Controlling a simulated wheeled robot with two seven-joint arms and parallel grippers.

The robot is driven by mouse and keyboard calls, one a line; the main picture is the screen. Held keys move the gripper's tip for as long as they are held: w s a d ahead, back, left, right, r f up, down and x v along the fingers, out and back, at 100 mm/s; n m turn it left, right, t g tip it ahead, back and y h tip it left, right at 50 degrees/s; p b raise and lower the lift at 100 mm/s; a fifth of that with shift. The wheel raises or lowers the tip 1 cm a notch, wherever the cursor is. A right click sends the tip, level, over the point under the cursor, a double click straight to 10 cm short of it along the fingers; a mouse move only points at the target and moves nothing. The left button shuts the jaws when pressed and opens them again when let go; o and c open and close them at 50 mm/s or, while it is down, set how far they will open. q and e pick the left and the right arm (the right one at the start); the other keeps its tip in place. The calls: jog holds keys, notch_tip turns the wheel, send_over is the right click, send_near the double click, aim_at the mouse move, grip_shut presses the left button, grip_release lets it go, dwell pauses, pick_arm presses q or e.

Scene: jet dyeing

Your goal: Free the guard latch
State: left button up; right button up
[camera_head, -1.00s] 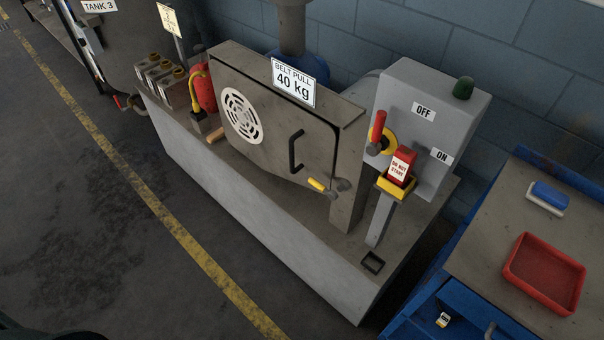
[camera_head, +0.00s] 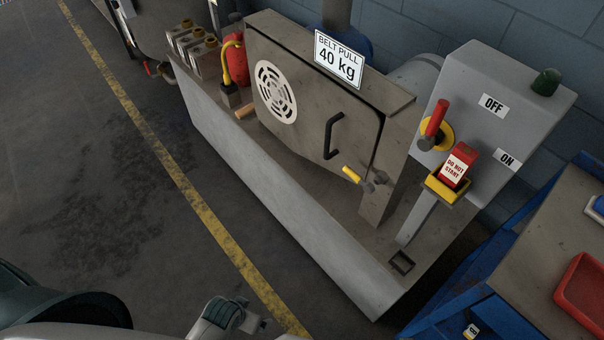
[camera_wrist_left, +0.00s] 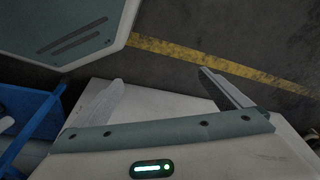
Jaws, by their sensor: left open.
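The guard latch (camera_head: 352,175) is a small lever with a yellow grip on a grey pivot, at the lower right edge of the grey guard door (camera_head: 312,115). The grip points up and left across the door's edge. The door looks closed and has a black handle (camera_head: 332,135). My left gripper (camera_wrist_left: 160,80) shows in the left wrist view with its two fingers spread and nothing between them. Parts of my own arm show at the bottom of the head view, well apart from the latch. My right gripper is not in view.
A grey switch box (camera_head: 500,115) with a red lever and a "DO NOT START" tag (camera_head: 455,168) stands right of the guard. A blue bench (camera_head: 540,245) with a red tray (camera_head: 585,290) is at right. Open floor (camera_head: 130,230) lies in front of the plinth.

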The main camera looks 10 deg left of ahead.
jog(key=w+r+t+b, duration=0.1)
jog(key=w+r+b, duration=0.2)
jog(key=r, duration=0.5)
pick_arm(q)
jog(key=w+d+r+m+t+h, duration=0.1)
jog(key=w+d+r+t+h, duration=0.2)
jog(key=w+r, duration=0.3)
jog(key=w+d+r+m+t+h, duration=0.2)
jog(key=w+d+r+t, duration=0.3)
jog(key=r, duration=1.1)
jog(key=w+d+r+m+t+h, duration=0.2)
jog(key=w+d+r+t+h, duration=0.1)
jog(key=r, duration=0.8)
jog(key=w+d+h, duration=0.1)
jog(key=w+h, duration=0.1)
jog(key=w, duration=0.1)
jog(key=shift+w+d+t, duration=0.3)
jog(key=shift+d+t, duration=0.05)
jog(key=shift+t, duration=0.05)
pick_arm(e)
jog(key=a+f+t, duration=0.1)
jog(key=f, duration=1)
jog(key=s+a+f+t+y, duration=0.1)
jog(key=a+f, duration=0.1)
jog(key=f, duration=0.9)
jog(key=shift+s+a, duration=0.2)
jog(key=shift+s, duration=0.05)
pick_arm(q)
jog(key=shift+r, duration=0.1)
